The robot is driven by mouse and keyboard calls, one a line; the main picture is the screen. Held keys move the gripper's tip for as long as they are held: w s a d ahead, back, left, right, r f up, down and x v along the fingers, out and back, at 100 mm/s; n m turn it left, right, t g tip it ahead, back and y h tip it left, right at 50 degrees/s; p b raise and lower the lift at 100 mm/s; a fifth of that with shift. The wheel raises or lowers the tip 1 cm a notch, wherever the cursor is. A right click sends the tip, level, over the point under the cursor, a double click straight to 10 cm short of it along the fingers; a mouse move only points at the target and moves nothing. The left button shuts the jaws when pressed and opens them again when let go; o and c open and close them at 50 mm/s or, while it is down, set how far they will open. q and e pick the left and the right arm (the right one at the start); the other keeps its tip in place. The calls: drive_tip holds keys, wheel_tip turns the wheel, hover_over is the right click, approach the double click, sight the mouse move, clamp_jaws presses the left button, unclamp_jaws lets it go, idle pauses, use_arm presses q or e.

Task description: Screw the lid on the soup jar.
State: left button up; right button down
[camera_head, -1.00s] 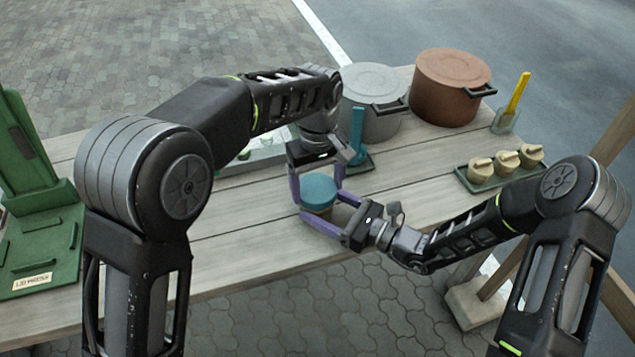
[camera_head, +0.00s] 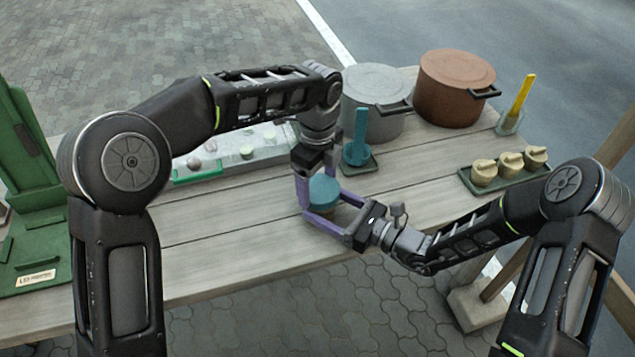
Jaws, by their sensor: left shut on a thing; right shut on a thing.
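The soup jar (camera_head: 322,211) stands upright on the wooden table near its front edge, mostly hidden by my grippers. The blue lid (camera_head: 323,192) sits on top of it; I cannot tell how tightly. My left gripper (camera_head: 319,188) comes down from above and behind, its purple fingers shut on the lid and partly covering it. My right gripper (camera_head: 325,216) reaches in low from the right, its purple fingers shut on the jar's body.
Behind are a grey pot (camera_head: 374,95), a brown pot (camera_head: 455,85) and a blue upright tool in a holder (camera_head: 356,140). A tray of several beige jars (camera_head: 508,168) and a yellow utensil (camera_head: 520,96) stand right. A green stand (camera_head: 35,240) is left.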

sight(334, 210)
use_arm(q)
drive_tip(key=m, duration=0.5)
drive_tip(key=shift+w+d+m, duration=0.1)
drive_tip(key=shift+m, duration=0.3)
drive_tip(key=o, duration=1.3)
drive_tip(key=shift+r, duration=0.1)
wheel_tip(334, 210, up, 7)
drive_tip(key=shift+r, duration=0.2)
use_arm(e)
drive_tip(key=shift+c, duration=0.4)
unclamp_jaws()
use_arm(q)
drive_tip(key=shift+f+b, duration=0.4)
drive_tip(key=shift+f, duration=0.05)
use_arm(e)
drive_tip(key=v, duration=0.7)
drive_tip(key=shift+s+d, duration=0.25)
drive_tip(key=shift+d, duration=0.1)
